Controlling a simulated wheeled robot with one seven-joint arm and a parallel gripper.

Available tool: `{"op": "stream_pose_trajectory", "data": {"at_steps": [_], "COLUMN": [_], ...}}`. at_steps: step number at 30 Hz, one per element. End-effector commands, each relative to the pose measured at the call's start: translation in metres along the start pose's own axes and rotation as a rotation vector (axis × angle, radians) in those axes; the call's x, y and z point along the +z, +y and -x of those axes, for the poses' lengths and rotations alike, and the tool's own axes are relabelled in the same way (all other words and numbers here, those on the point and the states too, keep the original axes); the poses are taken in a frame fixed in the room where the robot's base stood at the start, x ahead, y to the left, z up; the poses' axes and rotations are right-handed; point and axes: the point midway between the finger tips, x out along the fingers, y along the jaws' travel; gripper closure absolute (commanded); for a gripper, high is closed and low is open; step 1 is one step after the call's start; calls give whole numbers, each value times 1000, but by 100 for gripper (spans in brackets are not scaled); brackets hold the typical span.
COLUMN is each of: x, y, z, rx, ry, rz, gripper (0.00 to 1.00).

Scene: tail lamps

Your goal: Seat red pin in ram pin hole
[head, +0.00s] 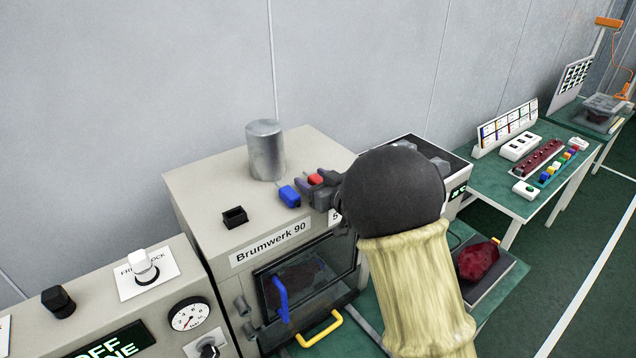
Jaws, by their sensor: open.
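A small red piece (316,179), which looks like the red pin, shows on top of the cream machine marked "Brumwerk 90" (215,192). My gripper (311,187) is at this piece, with dark finger parts beside it. The gripper is open; I cannot tell whether the fingers touch the piece. A blue block (290,196) lies just left of the fingers. A grey metal cylinder (265,150) stands upright behind them, and I cannot tell whether it is the ram. No pin hole can be made out. My dark wrist and pale arm hide the machine's right side.
A black open square holder (235,217) sits on the machine's top left. The machine's front has a window, a blue handle (281,299) and a yellow handle (319,329). A control panel (165,312) stands left. A tray with a dark red lump (478,262) lies right.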

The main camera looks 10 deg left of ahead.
Motion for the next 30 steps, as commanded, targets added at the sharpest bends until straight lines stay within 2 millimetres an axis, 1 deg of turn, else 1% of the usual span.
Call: {"op": "stream_pose_trajectory", "data": {"at_steps": [6, 8, 12, 13, 14, 23, 26, 30], "x": [0, 0, 0, 0, 0, -2, -8, -25], "y": [0, 0, 0, 0, 0, 0, 0, 0], "z": [0, 0, 0, 0, 0, 0, 1, 4], "rx": [0, 0, 0, 0, 0, 0, -1, 0], "ry": [0, 0, 0, 0, 0, 1, 2, 6], "rz": [0, 0, 0, 0, 0, 0, 1, 2], "gripper": [47, 59, 87, 92, 96, 96, 96, 96]}}
